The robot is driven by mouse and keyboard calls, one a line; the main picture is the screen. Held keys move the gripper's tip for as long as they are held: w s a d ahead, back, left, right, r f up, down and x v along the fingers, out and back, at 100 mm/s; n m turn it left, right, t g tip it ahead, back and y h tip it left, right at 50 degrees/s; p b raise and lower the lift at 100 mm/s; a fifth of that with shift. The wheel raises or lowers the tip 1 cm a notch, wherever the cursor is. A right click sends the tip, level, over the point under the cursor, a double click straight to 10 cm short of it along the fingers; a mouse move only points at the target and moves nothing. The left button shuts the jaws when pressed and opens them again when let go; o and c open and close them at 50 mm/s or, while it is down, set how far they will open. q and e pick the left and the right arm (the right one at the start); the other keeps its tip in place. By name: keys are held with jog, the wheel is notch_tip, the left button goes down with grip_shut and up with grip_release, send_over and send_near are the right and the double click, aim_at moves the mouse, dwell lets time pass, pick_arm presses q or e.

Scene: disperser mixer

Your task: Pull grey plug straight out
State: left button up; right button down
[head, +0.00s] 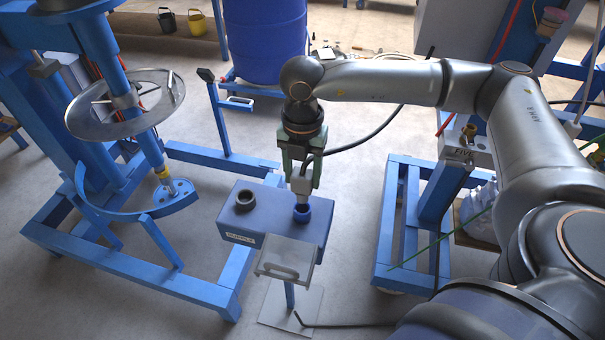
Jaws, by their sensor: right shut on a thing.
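My right gripper (302,184) reaches down from above with green fingers and is shut on the grey plug (301,186). The plug is upright, directly over the blue round socket (302,213) on top of the blue supply box (276,222). Its lower end meets the socket's rim in the picture; I cannot tell how deep it sits. A black cable (372,137) leaves the plug and curves up to the right behind my arm. My left gripper is not in view.
A dark open round socket (245,200) is on the box's left. A clear flap (287,261) hangs at the box's front. The blue mixer frame with a steel ring (125,103) stands left, a blue stand (398,225) right, and a blue drum (265,40) behind.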

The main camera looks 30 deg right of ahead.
jog(key=shift+r, duration=0.2)
jog(key=shift+r+p, duration=0.6)
jog(key=shift+r, duration=1.3)
